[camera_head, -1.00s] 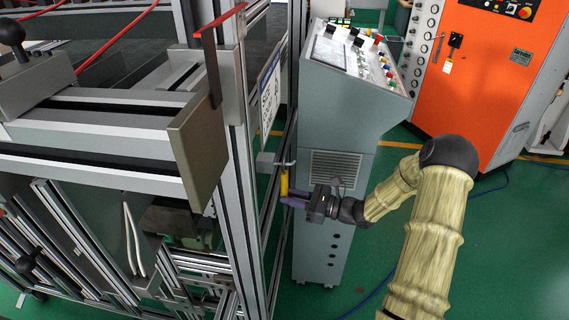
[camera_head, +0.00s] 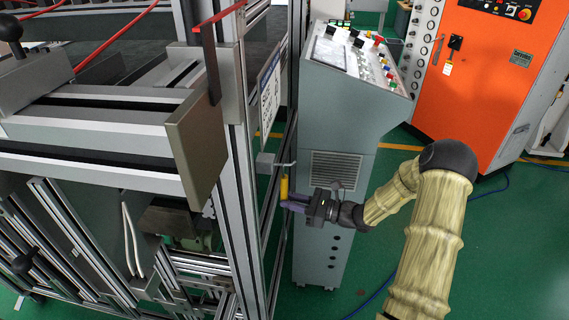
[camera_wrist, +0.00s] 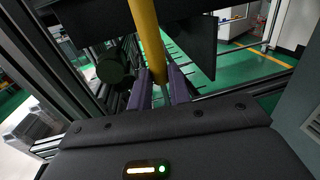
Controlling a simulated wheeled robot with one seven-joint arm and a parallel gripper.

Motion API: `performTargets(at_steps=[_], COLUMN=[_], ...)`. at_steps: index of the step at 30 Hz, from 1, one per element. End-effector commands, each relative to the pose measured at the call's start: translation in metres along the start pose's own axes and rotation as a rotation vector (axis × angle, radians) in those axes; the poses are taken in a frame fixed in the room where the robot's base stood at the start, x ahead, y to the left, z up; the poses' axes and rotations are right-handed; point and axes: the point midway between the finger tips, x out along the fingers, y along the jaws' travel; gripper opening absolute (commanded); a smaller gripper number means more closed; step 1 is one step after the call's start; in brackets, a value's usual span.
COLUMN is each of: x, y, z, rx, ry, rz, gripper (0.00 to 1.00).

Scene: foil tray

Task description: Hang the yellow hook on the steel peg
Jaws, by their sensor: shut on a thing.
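The yellow hook (camera_head: 284,187) stands upright between the purple fingers of my gripper (camera_head: 287,203), which is shut on its lower part. The steel peg (camera_head: 285,164) is a thin grey bar reaching right from a small block on the frame post. The hook's visible top is just below the peg. I cannot tell whether its bend is over the peg or touching it. In the wrist view the yellow shaft (camera_wrist: 146,35) runs up from between the fingertips (camera_wrist: 158,88) and out of the frame; its upper end is hidden there.
The aluminium machine frame (camera_head: 240,190) stands left of the gripper, with a white sign (camera_head: 269,92) above the peg. A grey control console (camera_head: 340,140) is close behind and right. An orange cabinet (camera_head: 490,80) stands farther back. Green floor is open at right.

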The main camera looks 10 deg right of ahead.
Motion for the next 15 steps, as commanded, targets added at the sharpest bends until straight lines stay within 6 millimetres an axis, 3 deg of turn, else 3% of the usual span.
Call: performTargets(at_steps=[4,5,8,15], x=[0.0000,0.0000,0.0001,0.0002], y=[0.0000,0.0000,0.0001,0.0002], z=[0.0003,0.0003,0.0002,-0.0001], rx=[0.000,0.000,0.000,0.000], ry=[0.000,0.000,0.000,0.000], rz=[0.000,0.000,0.000,0.000], gripper=[0.00,0.25,0.45,0.45])
